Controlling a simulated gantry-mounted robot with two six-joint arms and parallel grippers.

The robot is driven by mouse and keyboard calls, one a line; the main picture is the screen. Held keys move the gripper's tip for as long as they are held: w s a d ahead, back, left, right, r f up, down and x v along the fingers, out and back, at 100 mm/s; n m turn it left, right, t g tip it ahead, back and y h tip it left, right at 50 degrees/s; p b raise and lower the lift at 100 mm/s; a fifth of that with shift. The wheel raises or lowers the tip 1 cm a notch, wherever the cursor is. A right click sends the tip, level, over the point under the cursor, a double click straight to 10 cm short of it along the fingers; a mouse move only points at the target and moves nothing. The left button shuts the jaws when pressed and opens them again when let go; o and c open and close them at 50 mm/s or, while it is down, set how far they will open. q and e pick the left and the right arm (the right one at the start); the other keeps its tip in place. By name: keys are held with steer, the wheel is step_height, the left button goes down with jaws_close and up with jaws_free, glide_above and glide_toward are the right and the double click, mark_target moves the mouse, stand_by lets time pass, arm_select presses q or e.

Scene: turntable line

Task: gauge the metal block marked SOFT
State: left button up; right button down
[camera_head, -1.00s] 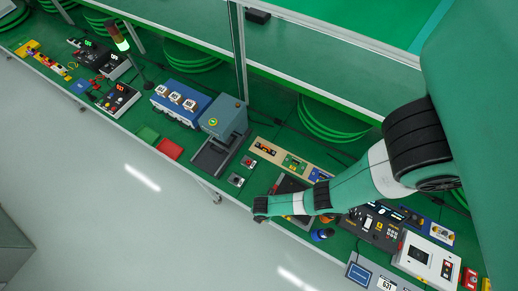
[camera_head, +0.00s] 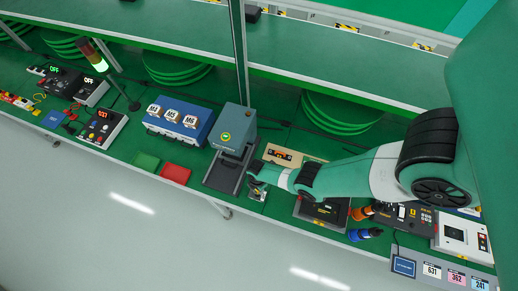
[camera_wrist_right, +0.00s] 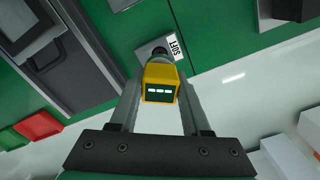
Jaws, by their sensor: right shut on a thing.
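The metal block marked SOFT (camera_wrist_right: 178,46) is a small grey block with a white label, seen at the top centre of the right wrist view. My right gripper (camera_wrist_right: 160,88) is shut on a yellow gauge (camera_wrist_right: 160,72) with a small screen showing dashes. The gauge's dark round tip (camera_wrist_right: 159,52) is over the block's bare metal beside the label. I cannot tell whether it touches. In the head view, my right gripper (camera_head: 257,179) is over the small blocks just right of the grey press; the gauge is mostly hidden there. My left gripper is not in view.
The grey press (camera_head: 232,140) stands close left of my right gripper. Red (camera_head: 175,173) and green (camera_head: 145,162) mats lie further left. A blue case (camera_head: 178,122) with labelled cubes is behind them. The bench's front edge is close by.

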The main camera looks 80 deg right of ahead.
mark_target(257, 191)
steer(key=shift+f, duration=0.1)
step_height(257, 191, down, 5)
steer(key=b, duration=0.5)
steer(key=shift+f+b, duration=0.8)
steer(key=shift+b, duration=0.1)
stand_by(1.7)
steer(key=shift+c, duration=1.4)
jaws_free()
step_height(257, 191, up, 12)
steer(key=p, duration=1.1)
steer(key=shift+p, duration=0.4)
steer(key=shift+f, duration=0.15)
